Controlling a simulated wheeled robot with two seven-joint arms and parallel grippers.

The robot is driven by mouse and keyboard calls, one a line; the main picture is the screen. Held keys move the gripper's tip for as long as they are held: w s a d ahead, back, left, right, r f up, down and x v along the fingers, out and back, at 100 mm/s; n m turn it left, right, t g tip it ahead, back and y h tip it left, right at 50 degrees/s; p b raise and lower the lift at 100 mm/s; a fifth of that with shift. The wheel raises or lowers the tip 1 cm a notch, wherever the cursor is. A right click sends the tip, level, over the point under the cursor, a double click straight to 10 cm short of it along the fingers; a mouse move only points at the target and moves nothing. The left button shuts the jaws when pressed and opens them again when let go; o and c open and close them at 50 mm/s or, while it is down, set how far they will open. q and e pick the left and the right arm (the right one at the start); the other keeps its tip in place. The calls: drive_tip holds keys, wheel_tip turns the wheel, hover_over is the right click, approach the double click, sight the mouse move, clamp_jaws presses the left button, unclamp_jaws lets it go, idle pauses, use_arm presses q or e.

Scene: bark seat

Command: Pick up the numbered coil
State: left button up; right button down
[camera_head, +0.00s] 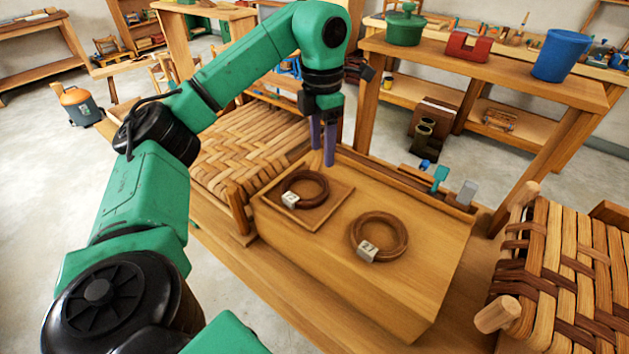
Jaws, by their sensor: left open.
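Two brown ring-shaped coils lie flat on a wooden block-like bench top (325,275). One coil (322,188) rests on a square wooden board (342,212) and carries a pale tag (289,199). The other coil (394,224) lies nearer, to the right, directly on the bench top. Its pale tag (367,251) has a dark mark, possibly a number, too small to read surely. My left gripper (323,152) points down with its purple fingers open, above and behind the coil on the board. It touches neither coil. My right gripper is out of view.
A woven seat (240,150) stands left of the bench top, another (560,270) at right. Small tools, including a teal one (440,176), lie along the back edge. A shelf behind holds a green pot (405,27), red object (467,46) and blue bucket (561,55).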

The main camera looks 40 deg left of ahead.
use_arm(q)
drive_tip(key=b, duration=0.5)
hover_over(316, 199)
drive_tip(key=f, duration=0.7)
drive_tip(key=shift+d+f, duration=0.2)
drive_tip(key=shift+f, duration=0.1)
drive_tip(key=f+p, duration=0.1)
drive_tip(key=f, duration=0.2)
drive_tip(key=f+p, duration=0.1)
drive_tip(key=f, duration=0.1)
drive_tip(key=shift+a+f, duration=0.2)
drive_tip(key=shift+f, duration=0.5)
clamp_jaws()
